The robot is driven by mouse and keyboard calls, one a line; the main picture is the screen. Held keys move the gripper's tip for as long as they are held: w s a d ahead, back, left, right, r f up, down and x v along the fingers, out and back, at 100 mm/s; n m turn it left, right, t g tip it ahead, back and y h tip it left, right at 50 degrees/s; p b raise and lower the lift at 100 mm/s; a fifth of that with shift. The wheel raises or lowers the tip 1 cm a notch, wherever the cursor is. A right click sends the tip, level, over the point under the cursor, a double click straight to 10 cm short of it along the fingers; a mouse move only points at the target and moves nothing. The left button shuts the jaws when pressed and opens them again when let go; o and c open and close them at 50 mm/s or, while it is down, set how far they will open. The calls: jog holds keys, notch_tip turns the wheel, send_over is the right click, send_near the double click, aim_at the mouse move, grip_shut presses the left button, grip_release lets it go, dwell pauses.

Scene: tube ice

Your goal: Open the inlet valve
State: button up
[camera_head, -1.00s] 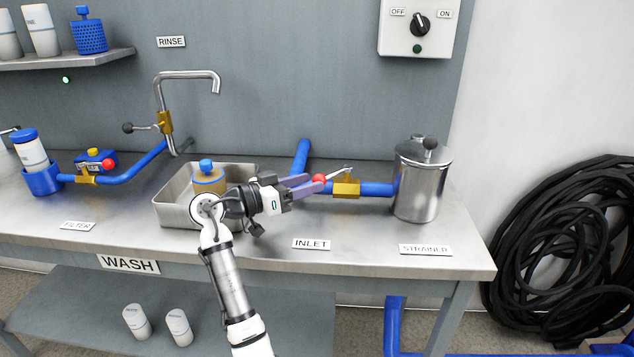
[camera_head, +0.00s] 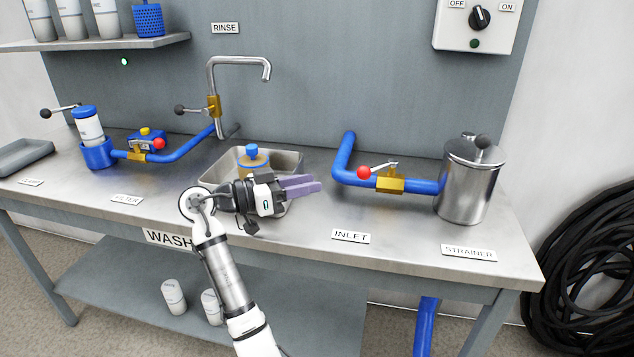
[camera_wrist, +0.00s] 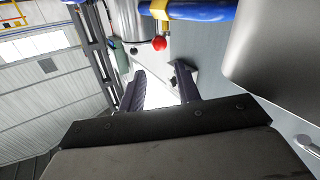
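The inlet valve (camera_head: 390,181) is a brass body on a blue pipe behind the INLET label (camera_head: 351,236). Its lever (camera_head: 383,167) points left, roughly along the pipe, and ends in a red ball (camera_head: 364,172). My gripper (camera_head: 318,187) is to the left of the ball, apart from it, over the right side of the sink. Its purple fingers are open and empty. In the wrist view the red ball (camera_wrist: 159,43) shows beyond the gap between the fingertips (camera_wrist: 160,70), with the brass body (camera_wrist: 160,9) above it.
A steel strainer pot (camera_head: 468,183) stands right of the valve. The sink (camera_head: 292,163) holds a blue-capped container (camera_head: 252,160). Another red-ball valve (camera_head: 137,156) is on the left pipe, and a faucet (camera_head: 213,105) stands behind the sink. The bench front near the INLET label is clear.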

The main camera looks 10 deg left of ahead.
jog(key=d, duration=0.1)
jog(key=d+m+t+y+p, duration=0.1)
jog(key=d, duration=0.1)
jog(key=d+f+m+y, duration=0.1)
jog(key=shift+d+t+p, duration=0.3)
grip_shut()
jog(key=d+m+y, duration=0.1)
jog(key=s+d+m+t+y+p, duration=0.1)
jog(key=d, duration=0.1)
jog(key=shift+s+d+m+t, duration=0.15)
jog(key=shift+d+m+t, duration=0.1)
jog(key=shift+m+t, duration=0.05)
jog(key=s+d+r+m+t+y+p, duration=0.3)
jog(key=s+d+m+y, duration=0.1)
jog(key=s+m, duration=0.15)
jog(key=y+p, duration=0.1)
jog(key=p, duration=0.2)
send_near(376, 168)
jog(key=w+d, duration=0.3)
jog(key=shift+w+a+f+m, duration=0.15)
jog(key=shift+w+a+m, duration=0.05)
jog(key=shift+m, duration=0.15)
jog(key=shift+a+f+b, duration=0.1)
jog(key=shift+a+b, duration=0.1)
jog(key=shift+b, duration=0.1)
jog(key=shift+w+a+m+h+b, duration=0.2)
jog(key=shift+m+h+b, duration=0.1)
jog(key=shift+h, duration=0.2)
